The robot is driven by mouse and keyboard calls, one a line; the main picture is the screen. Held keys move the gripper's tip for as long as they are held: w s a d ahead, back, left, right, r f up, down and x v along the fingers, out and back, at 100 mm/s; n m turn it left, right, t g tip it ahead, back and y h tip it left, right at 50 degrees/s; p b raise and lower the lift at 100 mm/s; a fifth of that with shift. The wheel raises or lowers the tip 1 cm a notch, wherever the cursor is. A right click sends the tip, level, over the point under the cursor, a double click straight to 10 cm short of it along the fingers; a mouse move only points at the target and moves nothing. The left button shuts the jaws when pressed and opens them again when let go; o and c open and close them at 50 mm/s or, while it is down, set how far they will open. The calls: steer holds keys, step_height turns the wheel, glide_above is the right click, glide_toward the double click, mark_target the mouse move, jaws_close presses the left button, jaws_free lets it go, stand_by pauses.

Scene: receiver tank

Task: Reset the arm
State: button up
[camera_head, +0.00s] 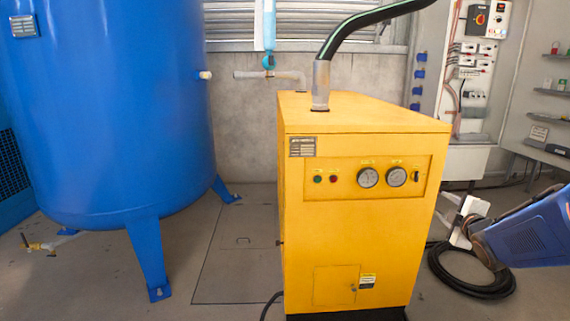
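A blue and dark grey part enters from the right edge, tilted, and appears to be a link of my arm. It hangs in front of the floor to the right of the yellow cabinet (350,240).
A large blue tank (110,110) on legs stands at left, with a small brass valve (38,246) low beside it. A black hose (365,28) rises from the yellow cabinet. A black cable coil (450,278) lies on the floor. Electrical panels (478,50) and shelves (552,92) are behind.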

steer(key=s+a+f+m+g, duration=0.2)
steer(key=s+a, duration=0.4)
steer(key=s, duration=0.5)
steer(key=s+a+f+m+g+y, duration=0.1)
steer(key=s+a+f+m+g, duration=0.2)
steer(key=s, duration=0.7)
steer(key=s+a+f+m+g+y, duration=0.1)
steer(key=s+a+f+m+g, duration=0.1)
steer(key=s+a+m+g, duration=0.3)
steer(key=s+a+m, duration=0.3)
steer(key=s+a, duration=0.3)
steer(key=shift+s+f+m+g, duration=0.3)
steer(key=shift+f+m+g, duration=0.05)
steer(key=shift+m+g, duration=0.05)
steer(key=shift+c, duration=0.6)
